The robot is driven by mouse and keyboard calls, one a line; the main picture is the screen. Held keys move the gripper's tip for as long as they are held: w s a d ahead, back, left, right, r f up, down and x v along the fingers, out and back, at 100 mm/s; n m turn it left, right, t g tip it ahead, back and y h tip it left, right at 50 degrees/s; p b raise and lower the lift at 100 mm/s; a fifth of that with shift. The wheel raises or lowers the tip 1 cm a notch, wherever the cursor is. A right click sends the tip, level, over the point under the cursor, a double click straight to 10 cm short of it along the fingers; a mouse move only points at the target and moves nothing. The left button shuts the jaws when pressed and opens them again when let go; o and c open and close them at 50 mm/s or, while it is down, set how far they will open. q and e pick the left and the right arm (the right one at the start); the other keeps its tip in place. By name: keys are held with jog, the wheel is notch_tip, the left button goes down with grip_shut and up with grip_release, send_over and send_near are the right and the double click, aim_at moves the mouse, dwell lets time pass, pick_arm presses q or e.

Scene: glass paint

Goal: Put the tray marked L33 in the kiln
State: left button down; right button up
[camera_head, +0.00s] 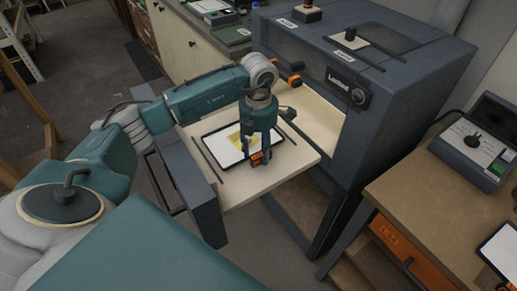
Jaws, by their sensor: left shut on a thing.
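The kiln (410,80) is a dark grey cabinet at the upper right. Its pale shelf (305,160) is pulled out from the front. A flat tray (215,143) with a dark rim, a white surface and a yellow patch lies on the shelf. Its marking is too small to read. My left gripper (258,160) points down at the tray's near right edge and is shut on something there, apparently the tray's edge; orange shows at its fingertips. The fingers hide part of the tray. My right gripper is not in view.
Dark rods lie on both sides of the tray on the shelf. A wooden workbench (440,215) with a grey device (475,145) stands at the right. A cabinet (190,45) with another tray (210,6) on top stands behind. Open floor lies at the upper left.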

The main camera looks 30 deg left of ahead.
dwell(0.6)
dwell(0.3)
pick_arm(q)
jog(key=c, duration=0.9)
grip_release()
jog(key=shift+f, duration=0.1)
jog(key=shift+r+p, duration=2)
jog(key=shift+r, duration=1.6)
jog(key=shift+f, duration=0.1)
